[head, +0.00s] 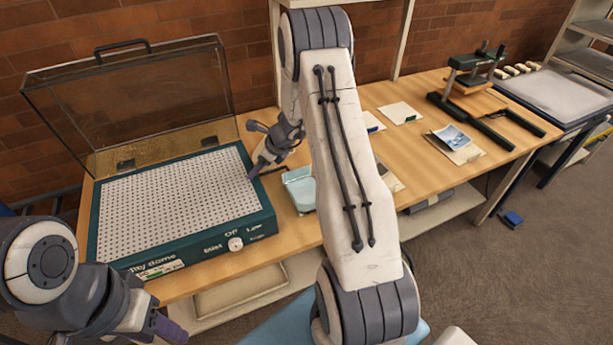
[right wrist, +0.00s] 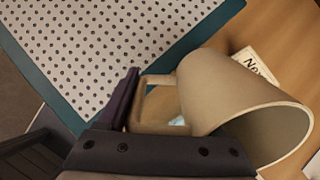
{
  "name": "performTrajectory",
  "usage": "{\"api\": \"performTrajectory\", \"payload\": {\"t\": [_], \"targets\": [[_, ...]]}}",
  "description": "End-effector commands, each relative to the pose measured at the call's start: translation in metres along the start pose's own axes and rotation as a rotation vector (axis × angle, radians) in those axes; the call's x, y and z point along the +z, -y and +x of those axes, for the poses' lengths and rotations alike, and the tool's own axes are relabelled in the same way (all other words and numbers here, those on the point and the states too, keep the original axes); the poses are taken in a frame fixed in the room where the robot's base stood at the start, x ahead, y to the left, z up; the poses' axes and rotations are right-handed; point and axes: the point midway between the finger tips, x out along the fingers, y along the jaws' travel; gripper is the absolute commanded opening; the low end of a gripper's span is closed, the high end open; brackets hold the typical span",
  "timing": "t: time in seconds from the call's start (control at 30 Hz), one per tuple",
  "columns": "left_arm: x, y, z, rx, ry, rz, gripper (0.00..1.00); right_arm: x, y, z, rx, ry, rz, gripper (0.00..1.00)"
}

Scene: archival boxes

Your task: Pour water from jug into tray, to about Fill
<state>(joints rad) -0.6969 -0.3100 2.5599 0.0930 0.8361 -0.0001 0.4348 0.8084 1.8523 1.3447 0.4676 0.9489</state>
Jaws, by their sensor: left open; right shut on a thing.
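The beige jug (right wrist: 215,88) shows in the right wrist view, tilted, with its open mouth toward the lower right. My right gripper (right wrist: 138,108) is shut on the jug's handle; in the head view it (head: 260,166) is over the right side of the green dome box. I cannot make out the jug there. A pale blue open container (head: 300,188), possibly the tray, sits on the table right of the box, partly behind my right arm. No Fill mark or water is readable. My left gripper (head: 165,327) is open and empty at the lower left, before the table.
The green dome box (head: 205,245) has a white perforated top (head: 170,205) and a raised clear lid (head: 135,105). A lettered card (right wrist: 257,65) lies on the table near the jug. Papers (head: 400,112) and a press (head: 475,72) stand farther right. My right arm hides the table's middle.

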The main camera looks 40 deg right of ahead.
Motion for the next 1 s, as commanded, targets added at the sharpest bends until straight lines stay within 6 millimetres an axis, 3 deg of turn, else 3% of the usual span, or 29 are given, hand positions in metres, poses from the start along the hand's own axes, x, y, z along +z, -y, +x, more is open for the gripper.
{"api": "performTrajectory", "payload": {"t": [0.03, 1.0], "targets": [[-0.001, -0.001, -0.015, 0.000, 0.000, 0.000, 0.50, 0.005, -0.001, -0.006, 0.002, -0.013, -0.001, 0.00], [-0.008, -0.011, -0.146, 0.000, 0.000, 0.006, 0.50, 0.013, -0.001, -0.004, -0.001, -0.210, -0.014, 0.00]]}}
